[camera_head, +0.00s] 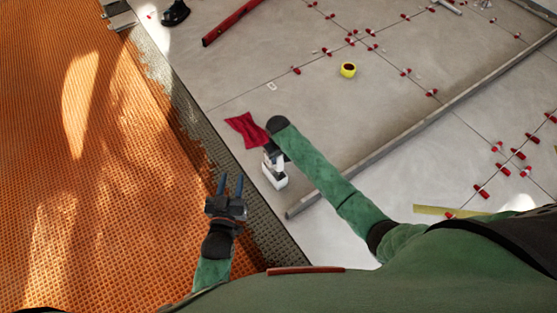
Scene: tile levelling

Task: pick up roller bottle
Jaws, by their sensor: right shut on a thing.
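The roller bottle (275,177) is a small white container with a dark upper part, near the tiled floor's left edge. My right gripper (270,157) points down at it and is shut on its upper part; the wrist hides part of the grip. I cannot tell whether the bottle touches the floor. My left gripper (230,186) is open and empty, its two blue fingers apart, over the floor's edge to the lower left of the bottle.
A red cloth (245,129) lies beside my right gripper. A long grey straightedge (420,133) crosses the tiles. A yellow tape roll (348,70), a red level (232,22) and several red clips lie farther off. Orange matting (90,180) covers the left.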

